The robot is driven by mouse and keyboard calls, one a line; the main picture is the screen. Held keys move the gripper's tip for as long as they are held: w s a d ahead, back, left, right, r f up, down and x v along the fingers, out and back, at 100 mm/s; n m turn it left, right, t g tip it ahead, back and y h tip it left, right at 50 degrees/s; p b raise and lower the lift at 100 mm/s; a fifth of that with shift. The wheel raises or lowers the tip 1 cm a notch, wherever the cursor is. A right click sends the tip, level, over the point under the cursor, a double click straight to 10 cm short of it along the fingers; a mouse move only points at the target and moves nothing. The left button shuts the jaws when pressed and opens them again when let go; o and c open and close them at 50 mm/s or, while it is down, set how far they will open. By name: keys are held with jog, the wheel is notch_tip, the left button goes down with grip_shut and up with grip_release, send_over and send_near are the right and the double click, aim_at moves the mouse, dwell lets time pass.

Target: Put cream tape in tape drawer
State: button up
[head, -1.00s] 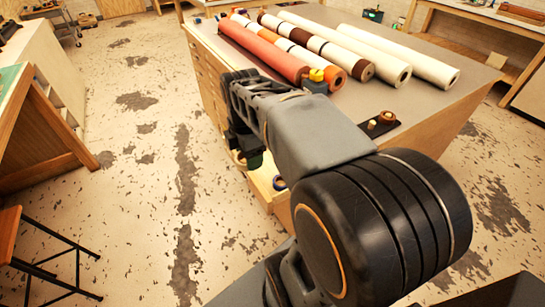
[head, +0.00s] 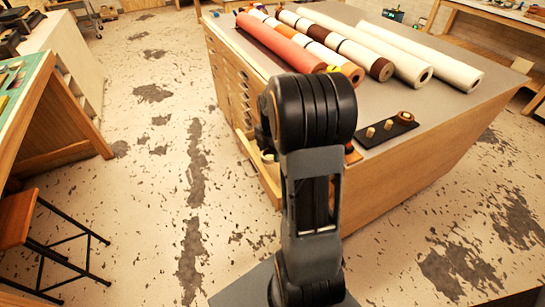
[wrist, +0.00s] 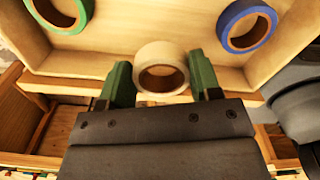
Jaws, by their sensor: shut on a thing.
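In the wrist view my gripper (wrist: 160,78) has its green fingers on either side of the cream tape (wrist: 160,51), a pale roll with a brown core, and is shut on it. The tape overlaps the wooden wall of the open tape drawer (wrist: 105,52) in the picture; its exact height above the wall is hard to tell. A green tape (wrist: 65,8) and a blue tape (wrist: 264,12) lie inside the drawer, to either side. In the head view part of the open drawer (head: 268,180) shows beside the cabinet, while my arm hides the gripper and the cream tape.
A black tray (head: 375,134) with small rolls sits near the front edge. A stool (head: 25,215) stands at left, with open floor between.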

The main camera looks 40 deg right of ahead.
jog(key=shift+w+d+f, duration=0.2)
jog(key=shift+f, duration=0.2)
jog(key=shift+w+d+f, duration=0.15)
jog(key=shift+d+f, duration=0.05)
jog(key=shift+f, duration=1.55)
jog(key=shift+f, duration=0.15)
jog(key=o, duration=1)
